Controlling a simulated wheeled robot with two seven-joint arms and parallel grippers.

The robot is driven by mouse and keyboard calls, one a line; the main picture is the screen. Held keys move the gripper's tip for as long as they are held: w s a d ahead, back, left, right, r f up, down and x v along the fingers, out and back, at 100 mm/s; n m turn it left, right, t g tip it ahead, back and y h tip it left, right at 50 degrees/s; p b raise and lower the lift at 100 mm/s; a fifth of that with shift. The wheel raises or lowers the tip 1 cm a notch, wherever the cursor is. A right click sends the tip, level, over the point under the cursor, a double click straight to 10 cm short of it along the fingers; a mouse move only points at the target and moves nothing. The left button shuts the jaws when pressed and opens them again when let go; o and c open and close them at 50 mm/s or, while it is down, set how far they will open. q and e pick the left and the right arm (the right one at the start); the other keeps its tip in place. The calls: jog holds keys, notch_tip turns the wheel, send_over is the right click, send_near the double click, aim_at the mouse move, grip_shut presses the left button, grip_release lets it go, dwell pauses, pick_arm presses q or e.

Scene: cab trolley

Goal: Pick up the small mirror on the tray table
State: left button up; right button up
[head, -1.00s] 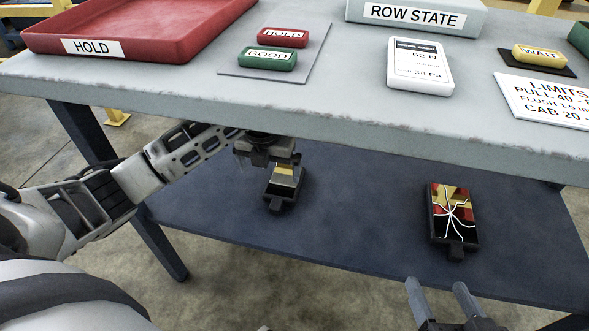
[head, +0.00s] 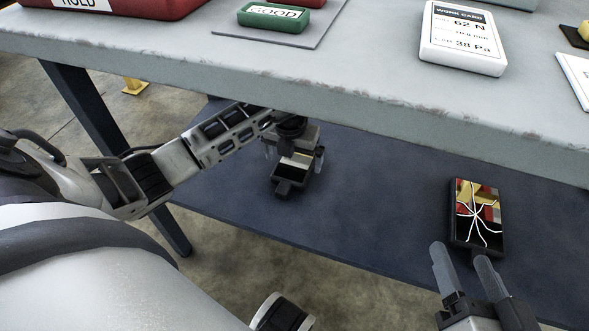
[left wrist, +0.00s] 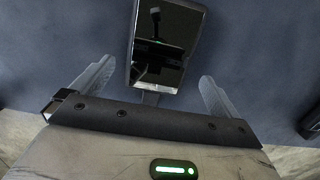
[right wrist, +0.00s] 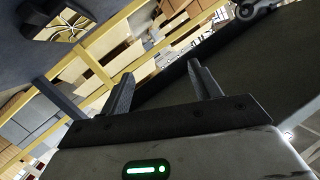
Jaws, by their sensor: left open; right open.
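A small dark-framed mirror (head: 289,173) with a short handle lies on the dark lower shelf of the table; its glass looks whole. My left gripper (head: 294,157) is open above it. In the left wrist view the mirror (left wrist: 160,40) lies between and beyond the open fingers, its handle end partly hidden by the gripper body. A second mirror (head: 478,212), with white crack lines across its glass, lies further right on the shelf. My right gripper (head: 460,254) is open and empty, in front of the cracked mirror in the head view.
The grey tabletop (head: 370,85) overhangs the lower shelf (head: 370,190), close above my left arm. On top are a red tray (head: 140,8), a green GOOD block (head: 275,17) and a white work card (head: 462,38). The shelf between the mirrors is clear. A table leg (head: 115,150) stands at left.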

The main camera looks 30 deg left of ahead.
aim_at(293, 167)
pick_arm(q)
notch_tip(293, 167, down, 4)
jog(key=shift+w+a+r+b, duration=0.15)
jog(key=shift+r+b, duration=0.1)
jog(key=shift+b, duration=0.35)
jog(key=shift+r, duration=0.15)
jog(key=c, duration=1.2)
